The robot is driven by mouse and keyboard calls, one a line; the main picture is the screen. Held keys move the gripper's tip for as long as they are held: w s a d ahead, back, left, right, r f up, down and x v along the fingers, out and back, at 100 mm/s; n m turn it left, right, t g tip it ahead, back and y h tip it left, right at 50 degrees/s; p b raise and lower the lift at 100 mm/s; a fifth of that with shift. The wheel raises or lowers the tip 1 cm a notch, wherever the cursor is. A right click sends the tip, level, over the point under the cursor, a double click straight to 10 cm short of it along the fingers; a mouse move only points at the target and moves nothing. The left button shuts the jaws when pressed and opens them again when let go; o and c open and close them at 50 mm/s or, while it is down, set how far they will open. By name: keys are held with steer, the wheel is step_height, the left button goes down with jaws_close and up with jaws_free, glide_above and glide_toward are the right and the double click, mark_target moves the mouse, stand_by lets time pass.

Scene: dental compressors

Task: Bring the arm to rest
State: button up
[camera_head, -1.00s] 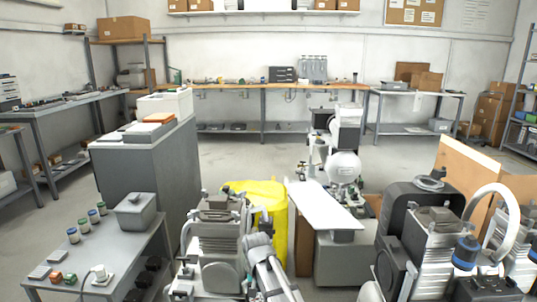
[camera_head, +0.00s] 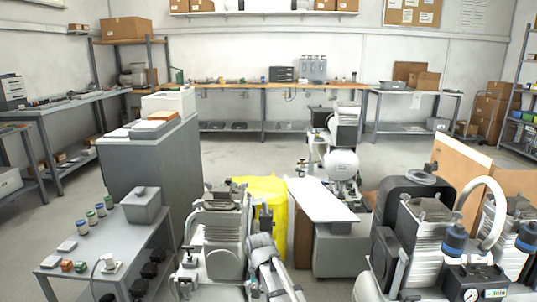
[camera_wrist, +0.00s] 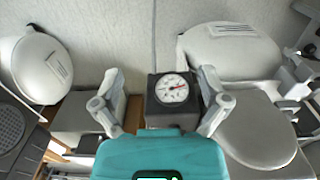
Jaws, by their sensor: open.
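My gripper (camera_wrist: 160,86) shows in the wrist view with its two grey fingers spread wide apart and its teal body below. It is open and grips nothing. A black block with a round white gauge (camera_wrist: 172,88) appears between the fingers in the picture. I cannot tell how far beyond the fingertips it is. A grey arm link (camera_head: 268,262), which looks like mine, reaches up from the bottom middle of the head view. The gripper cannot be made out in the head view.
More compressors (camera_head: 428,245) crowd the right. A low grey table (camera_head: 95,250) and a cabinet (camera_head: 160,165) are at left. Open floor (camera_head: 245,155) lies towards the back workbench.

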steer(key=s+d, duration=0.7)
steer(key=d, duration=0.3)
steer(key=s+d, duration=0.6)
steer(key=d, duration=0.4)
step_height(320, 180, up, 38)
steer(key=p, duration=3.8)
steer(key=shift+a+n, duration=0.3)
steer(key=shift+f, duration=0.15)
